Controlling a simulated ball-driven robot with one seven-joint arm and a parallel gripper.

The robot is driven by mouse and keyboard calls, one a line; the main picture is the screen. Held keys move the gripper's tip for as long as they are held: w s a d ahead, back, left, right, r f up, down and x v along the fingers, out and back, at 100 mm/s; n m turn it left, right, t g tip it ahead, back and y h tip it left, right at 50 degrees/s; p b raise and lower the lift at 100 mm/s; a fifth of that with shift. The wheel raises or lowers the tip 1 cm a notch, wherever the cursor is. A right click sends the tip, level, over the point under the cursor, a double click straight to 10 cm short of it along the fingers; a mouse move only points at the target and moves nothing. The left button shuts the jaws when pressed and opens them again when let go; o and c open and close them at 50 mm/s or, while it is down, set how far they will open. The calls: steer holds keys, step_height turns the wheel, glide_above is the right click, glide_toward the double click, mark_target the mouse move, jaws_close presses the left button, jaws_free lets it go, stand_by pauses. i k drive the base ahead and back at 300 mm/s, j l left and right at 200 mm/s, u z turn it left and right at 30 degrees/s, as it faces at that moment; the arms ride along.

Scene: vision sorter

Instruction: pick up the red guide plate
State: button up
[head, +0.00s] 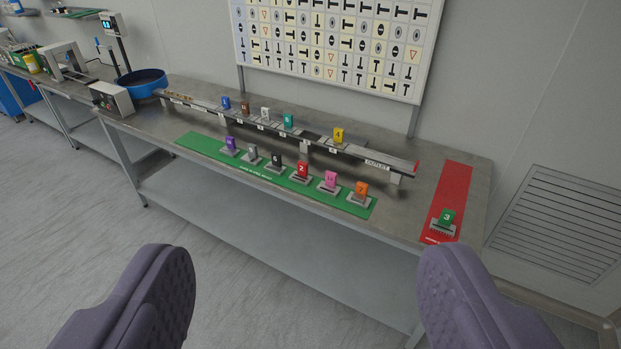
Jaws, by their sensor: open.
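The red guide plate (302,169), marked 2, stands upright in a small grey holder on the green strip (204,149) along the front of the steel bench. A black plate (276,162) is on its left and a pink plate (330,180) on its right, both close by. My gripper (307,290) is open and empty, its two purple fingers low in the view, in front of the bench and apart from the red plate.
An orange plate (361,188) stands at the strip's right end. A raised rail (400,164) with several plates runs behind. A green plate (447,217) sits on a red strip (453,187) at right. A blue bowl (142,82) is at left. The floor in front is clear.

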mark_target(301, 177)
steer(key=i+j+z, duration=0.3)
steer(key=i, duration=0.7)
steer(key=i+j+z, duration=0.3)
steer(key=i+j, duration=0.4)
steer(key=i, duration=0.25)
steer(key=i+j+z, duration=0.35)
steer(key=i+j, duration=0.5)
